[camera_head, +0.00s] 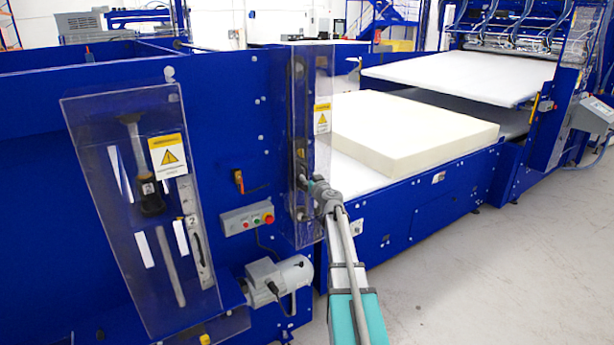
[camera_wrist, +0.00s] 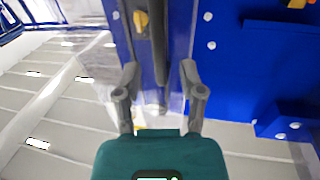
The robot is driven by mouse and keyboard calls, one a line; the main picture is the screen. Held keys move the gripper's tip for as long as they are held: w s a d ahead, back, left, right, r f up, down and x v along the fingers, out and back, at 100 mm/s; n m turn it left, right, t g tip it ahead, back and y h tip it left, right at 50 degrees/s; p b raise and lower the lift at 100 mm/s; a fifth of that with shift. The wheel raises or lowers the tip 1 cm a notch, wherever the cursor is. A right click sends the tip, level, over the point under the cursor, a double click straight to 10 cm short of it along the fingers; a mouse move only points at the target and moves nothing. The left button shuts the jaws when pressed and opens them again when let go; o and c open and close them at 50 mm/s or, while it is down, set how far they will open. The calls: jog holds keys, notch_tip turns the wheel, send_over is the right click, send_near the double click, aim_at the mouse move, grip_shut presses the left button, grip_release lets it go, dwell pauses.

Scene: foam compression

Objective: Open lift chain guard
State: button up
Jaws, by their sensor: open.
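A tall, narrow clear guard (camera_head: 313,130) stands upright on the blue machine, with a yellow warning label (camera_head: 322,118) on it and dark parts visible behind it. A wider clear cover (camera_head: 140,250) sits further left, with its own warning label (camera_head: 167,156). I cannot tell for certain which is the lift chain guard. My gripper (camera_head: 308,184) is at the lower part of the narrow guard; contact is unclear. In the wrist view its fingers (camera_wrist: 159,78) are spread and empty, with a dark vertical bar (camera_wrist: 158,50) beyond the gap.
A control box with buttons (camera_head: 247,218) and a grey motor (camera_head: 280,280) are on the machine left of my arm. A cream foam block (camera_head: 415,132) lies on the white bed to the right. The grey floor (camera_head: 490,270) at the right is clear.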

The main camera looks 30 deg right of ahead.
jog(key=shift+w+d, duration=0.2)
jog(key=shift+w, duration=1)
grip_shut()
